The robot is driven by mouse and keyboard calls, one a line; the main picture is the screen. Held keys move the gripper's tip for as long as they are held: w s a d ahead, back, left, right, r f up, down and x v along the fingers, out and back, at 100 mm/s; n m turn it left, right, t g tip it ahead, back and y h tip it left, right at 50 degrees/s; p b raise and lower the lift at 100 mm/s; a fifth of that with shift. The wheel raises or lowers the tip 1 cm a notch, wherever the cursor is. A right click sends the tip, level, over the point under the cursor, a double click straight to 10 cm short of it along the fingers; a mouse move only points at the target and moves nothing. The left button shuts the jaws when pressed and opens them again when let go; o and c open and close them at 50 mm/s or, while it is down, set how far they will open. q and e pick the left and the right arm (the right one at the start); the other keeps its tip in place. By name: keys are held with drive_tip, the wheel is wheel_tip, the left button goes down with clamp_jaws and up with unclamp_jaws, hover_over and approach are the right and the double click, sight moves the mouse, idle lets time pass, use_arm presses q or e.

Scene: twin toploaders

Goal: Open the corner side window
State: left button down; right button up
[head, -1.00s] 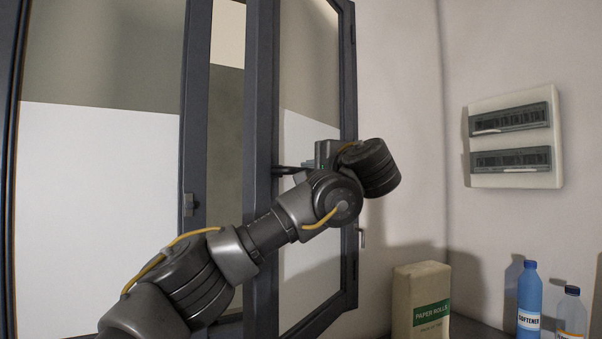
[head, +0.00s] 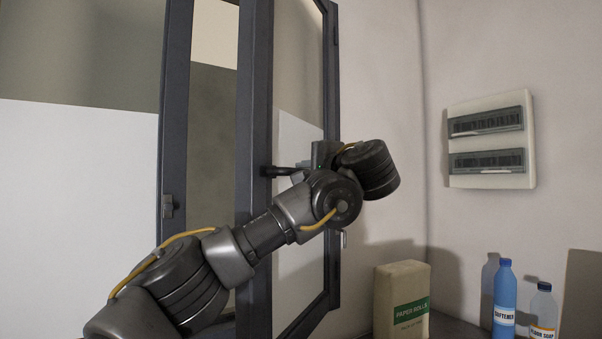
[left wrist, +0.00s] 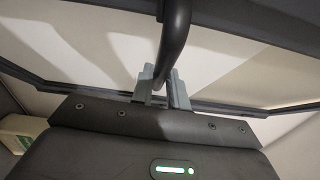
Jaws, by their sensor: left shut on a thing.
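The dark-framed corner side window (head: 254,190) stands ajar, its sash swung into the room with a gap at its left side. Its dark lever handle (head: 280,171) sticks out from the sash's left upright. My left gripper (head: 308,165) is shut on this handle, partly hidden behind my wrist in the head view. In the left wrist view, the curved dark handle (left wrist: 174,38) runs down between the two grey fingers of my left gripper (left wrist: 163,82). My right gripper is not in view.
A paper rolls box (head: 402,298), a blue softener bottle (head: 504,300) and a clear floor soap bottle (head: 543,312) stand at the lower right. A fuse box (head: 491,140) hangs on the right wall. Another window frame (head: 174,150) stands left of the gap.

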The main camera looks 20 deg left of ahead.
use_arm(q)
drive_tip(key=shift+s+r+n+g, duration=0.15)
drive_tip(key=shift+s+n+g, duration=0.15)
drive_tip(key=shift+n, duration=0.1)
drive_tip(key=shift+d, duration=0.35)
drive_tip(key=shift+w+d+p, duration=0.1)
drive_tip(key=shift+d+p, duration=0.2)
drive_tip(key=shift+d, duration=0.55)
drive_tip(key=c, duration=1.1)
unclamp_jaws()
drive_tip(key=shift+a, duration=0.15)
drive_tip(key=o, duration=0.5)
drive_tip(key=shift+f, duration=0.2)
